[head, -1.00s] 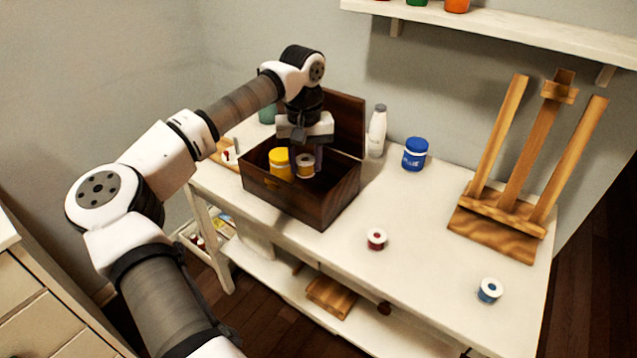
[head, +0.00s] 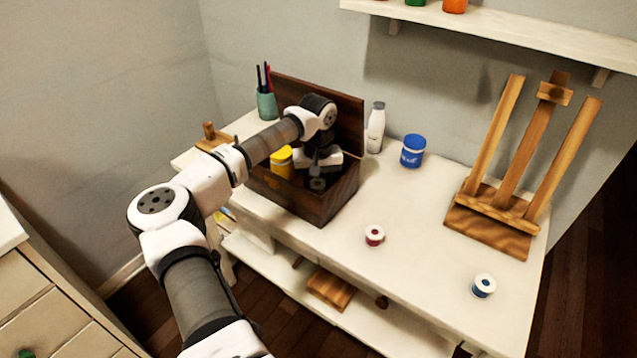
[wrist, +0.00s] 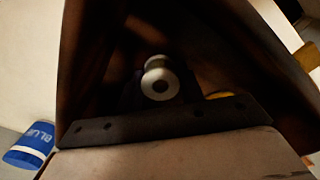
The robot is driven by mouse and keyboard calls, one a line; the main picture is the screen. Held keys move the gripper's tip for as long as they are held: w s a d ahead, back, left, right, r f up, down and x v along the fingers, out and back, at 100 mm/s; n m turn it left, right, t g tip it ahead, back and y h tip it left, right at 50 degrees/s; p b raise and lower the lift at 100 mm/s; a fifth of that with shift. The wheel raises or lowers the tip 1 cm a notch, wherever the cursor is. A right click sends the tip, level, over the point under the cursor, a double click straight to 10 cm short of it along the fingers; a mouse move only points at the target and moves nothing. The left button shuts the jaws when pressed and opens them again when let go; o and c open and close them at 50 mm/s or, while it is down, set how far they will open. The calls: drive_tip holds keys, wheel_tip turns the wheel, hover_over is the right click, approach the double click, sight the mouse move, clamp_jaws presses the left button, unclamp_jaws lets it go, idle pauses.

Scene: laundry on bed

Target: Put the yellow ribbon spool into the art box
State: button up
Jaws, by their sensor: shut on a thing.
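The art box (head: 290,200) is a dark wooden chest with its lid (head: 345,115) open, on the white table. My gripper (head: 317,176) reaches down into the right part of the box. It is shut on the ribbon spool, whose pale flange and dark centre show in the wrist view (wrist: 160,82). The spool is within the box walls and in shadow, so its yellow is hard to make out. I cannot tell whether it touches the box floor. My gripper and wrist hide much of the box interior.
A yellow jar (head: 281,162) stands inside the box, left of my gripper. A white bottle (head: 375,128) and blue jar (head: 413,151) stand right of the box. Red (head: 374,235) and blue (head: 484,285) spools and an easel (head: 495,215) are further right. A pen cup (head: 266,104) stands behind.

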drive_tip(key=shift+w+d+f, duration=0.1)
drive_tip(key=shift+w+f, duration=0.05)
drive_tip(key=shift+f, duration=0.1)
drive_tip(key=shift+f, duration=0.1)
drive_tip(key=shift+f, duration=0.15)
drive_tip(key=o, duration=0.9)
drive_tip(key=shift+o, duration=0.2)
wheel_tip(320, 180, up, 8)
drive_tip(key=b, duration=0.1)
